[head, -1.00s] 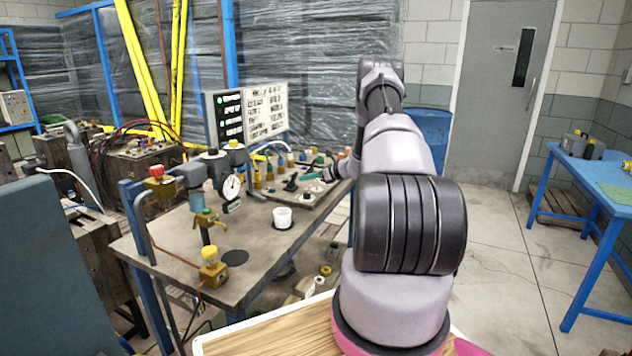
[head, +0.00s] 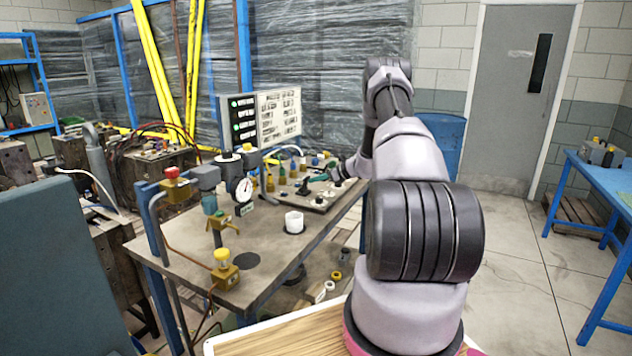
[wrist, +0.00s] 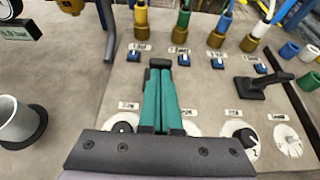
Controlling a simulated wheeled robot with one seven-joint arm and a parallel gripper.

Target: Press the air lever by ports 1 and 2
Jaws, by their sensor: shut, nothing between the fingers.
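My gripper (wrist: 158,65) is shut and empty, its teal fingers pointing forward over the grey port plate. In the head view the gripper (head: 318,178) is small and partly behind my arm. In the wrist view, brass ports (wrist: 180,32) with yellow, green, blue and white hoses stand beyond the fingertips. Small blue toggles (wrist: 184,60) with white labels sit before them. A black lever (wrist: 255,87) stands to the right of the fingers. The labels are too blurred to read, so I cannot tell which lever belongs to ports 1 and 2. Contact with the plate is unclear.
Round dials (wrist: 240,135) line the near side of the plate, partly behind my gripper. A white cup (head: 294,222) stands on the bench (head: 190,275). A pressure gauge (head: 243,189), a brass tap and a lit sign board (head: 262,118) are close by.

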